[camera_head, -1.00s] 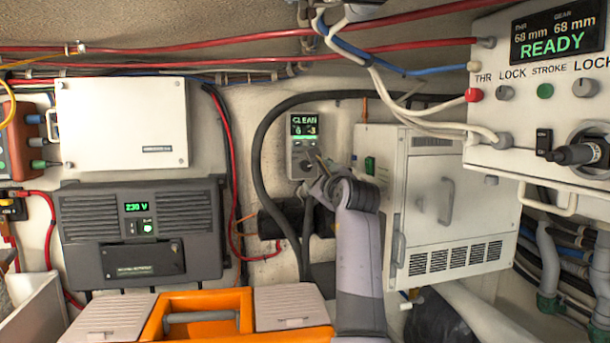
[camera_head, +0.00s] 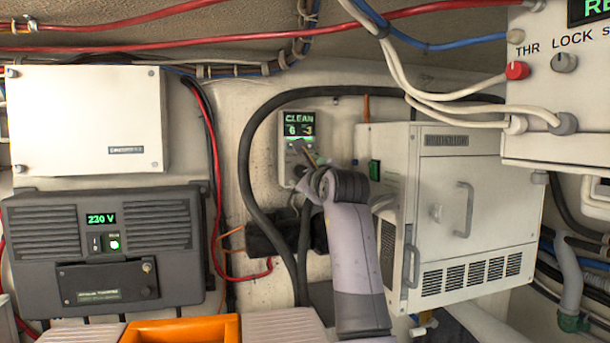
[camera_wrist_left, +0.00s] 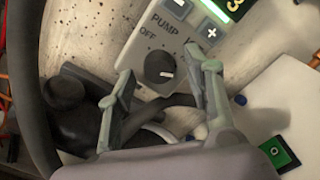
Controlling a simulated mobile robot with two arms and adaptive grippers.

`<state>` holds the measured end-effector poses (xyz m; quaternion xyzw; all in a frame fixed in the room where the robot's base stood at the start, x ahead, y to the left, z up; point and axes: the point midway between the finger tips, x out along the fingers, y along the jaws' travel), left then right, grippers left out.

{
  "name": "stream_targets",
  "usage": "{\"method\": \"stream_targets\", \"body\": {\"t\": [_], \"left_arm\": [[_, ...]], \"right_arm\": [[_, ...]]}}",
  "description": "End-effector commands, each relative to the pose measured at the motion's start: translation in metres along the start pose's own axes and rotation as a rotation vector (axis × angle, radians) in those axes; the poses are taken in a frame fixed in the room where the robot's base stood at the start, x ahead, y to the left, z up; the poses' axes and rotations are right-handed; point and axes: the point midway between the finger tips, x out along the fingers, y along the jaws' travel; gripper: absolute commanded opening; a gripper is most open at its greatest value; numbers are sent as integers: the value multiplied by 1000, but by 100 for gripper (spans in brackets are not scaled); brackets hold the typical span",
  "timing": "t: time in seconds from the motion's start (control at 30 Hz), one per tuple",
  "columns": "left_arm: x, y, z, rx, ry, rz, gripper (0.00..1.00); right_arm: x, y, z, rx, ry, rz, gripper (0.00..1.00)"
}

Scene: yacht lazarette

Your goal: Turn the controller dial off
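The controller (camera_head: 296,132) is a small pale box on the back wall. Its green display reads CLEAN, with 6 and -3 below. In the left wrist view its black round dial (camera_wrist_left: 159,67) sits below the word PUMP. The OFF label (camera_wrist_left: 148,33) is up and left of the dial, and the dial's white mark is on its right side, away from OFF. My left gripper (camera_wrist_left: 166,72) is open, with one finger on each side of the dial. Contact with it cannot be told. In the head view my left gripper (camera_head: 310,167) covers the controller's lower part. My right gripper is not in view.
A thick black hose (camera_head: 246,165) loops around the controller. A white cabinet (camera_head: 468,190) with handles stands close on the right. An orange case (camera_head: 180,331) is below.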

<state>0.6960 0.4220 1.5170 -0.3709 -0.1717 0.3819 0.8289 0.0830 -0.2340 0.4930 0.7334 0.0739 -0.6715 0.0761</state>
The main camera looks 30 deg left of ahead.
Motion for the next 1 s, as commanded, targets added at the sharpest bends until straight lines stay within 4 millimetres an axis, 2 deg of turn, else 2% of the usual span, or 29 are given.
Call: {"method": "stream_targets", "body": {"t": [0.07, 0.7, 1.0], "left_arm": [[0, 0, 0, 0, 0, 0, 44], [0, 1, 0, 1, 0, 2, 2], [0, 1, 0, -22, 1, 3, 0]], "right_arm": [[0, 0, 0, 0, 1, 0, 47], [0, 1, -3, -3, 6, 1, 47], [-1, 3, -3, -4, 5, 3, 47]]}}
